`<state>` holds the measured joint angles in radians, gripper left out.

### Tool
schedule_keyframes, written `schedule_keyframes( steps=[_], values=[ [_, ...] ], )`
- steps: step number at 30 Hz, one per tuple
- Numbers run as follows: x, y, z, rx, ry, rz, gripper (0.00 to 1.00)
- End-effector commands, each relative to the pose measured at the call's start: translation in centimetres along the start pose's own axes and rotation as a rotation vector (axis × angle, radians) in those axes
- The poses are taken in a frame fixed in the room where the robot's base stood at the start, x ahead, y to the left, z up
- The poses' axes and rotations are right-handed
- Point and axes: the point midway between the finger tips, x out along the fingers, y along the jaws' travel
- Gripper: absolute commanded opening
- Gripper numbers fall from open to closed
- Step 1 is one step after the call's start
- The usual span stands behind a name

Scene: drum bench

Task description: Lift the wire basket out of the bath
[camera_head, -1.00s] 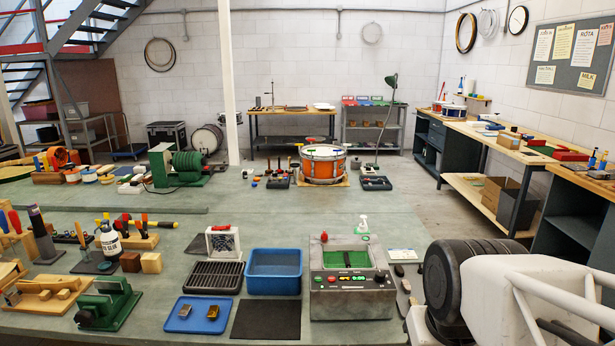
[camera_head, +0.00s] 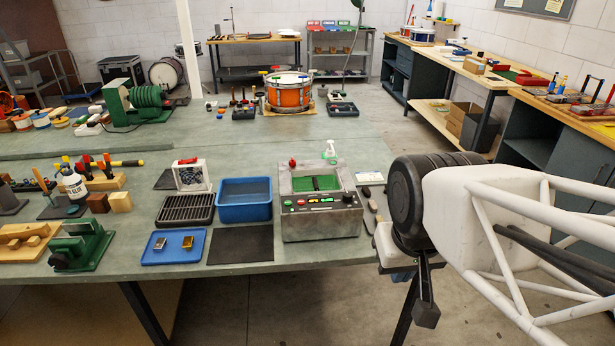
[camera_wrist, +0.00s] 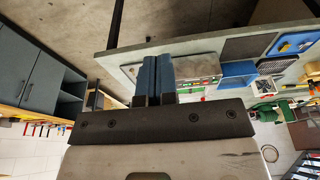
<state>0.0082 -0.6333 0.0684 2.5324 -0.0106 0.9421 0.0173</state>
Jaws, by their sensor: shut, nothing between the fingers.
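The bath (camera_head: 322,224) is a grey box with a control panel of coloured buttons at the front of the bench. Green shows inside its open top (camera_head: 316,183); I cannot clearly make out the wire basket there. The bath also shows partly behind my fingers in the wrist view (camera_wrist: 203,70). My gripper (camera_wrist: 155,62) shows two blue fingers, shut together and empty, apart from the bath.
Left of the bath stand a blue tub (camera_head: 244,199), a black rack (camera_head: 187,209) and a white frame (camera_head: 193,176). A dark mat (camera_head: 241,245) and a blue tray (camera_head: 173,248) lie in front. A spray bottle (camera_head: 331,150) stands behind the bath.

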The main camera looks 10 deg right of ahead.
Motion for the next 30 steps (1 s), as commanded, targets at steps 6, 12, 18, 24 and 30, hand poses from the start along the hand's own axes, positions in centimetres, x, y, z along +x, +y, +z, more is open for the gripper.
schedule_keyframes(
  steps=[6,12,18,24,30],
  values=[
    [0.0,0.0,-0.01,0.0,0.0,0.0,0.0],
    [0.0,0.0,-0.01,0.0,0.0,0.0,0.0],
    [-0.01,0.0,-0.01,0.0,0.0,0.0,0.26],
    [0.0,0.0,0.0,0.0,0.0,0.0,0.47],
    [-0.01,-0.01,-0.03,0.0,0.0,0.0,0.47]
  ],
)
